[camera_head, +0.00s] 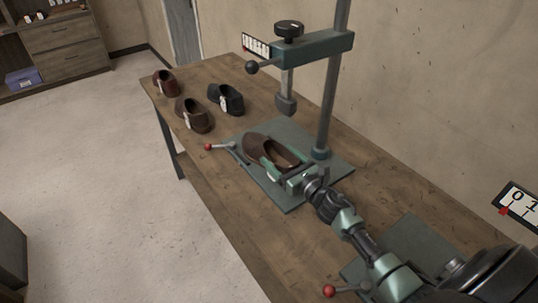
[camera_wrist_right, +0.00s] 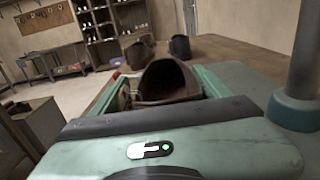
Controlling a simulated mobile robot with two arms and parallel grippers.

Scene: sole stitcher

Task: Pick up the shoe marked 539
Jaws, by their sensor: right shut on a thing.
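A dark brown shoe (camera_head: 262,146) sits on the green base plate of the stitcher in the head view, toe pointing away from my arm. My right gripper (camera_head: 288,168) is shut on its heel end, one finger on each side. In the right wrist view the same shoe (camera_wrist_right: 168,78) stands between the fingers of the gripper (camera_wrist_right: 165,92), its opening facing up. I cannot read any number on it. Farther left on the table stand a reddish-brown shoe (camera_head: 165,82), a brown shoe (camera_head: 194,116) and a black shoe (camera_head: 226,98), with pale tags too small to read. My left gripper is not in view.
The stitcher's post (camera_head: 331,95) rises right beside the held shoe, and its head arm (camera_head: 312,47) overhangs the plate (camera_head: 290,207). A red-knobbed lever (camera_head: 209,147) is at the plate's left. A second plate (camera_head: 415,240) lies nearer. Open floor is left of the table.

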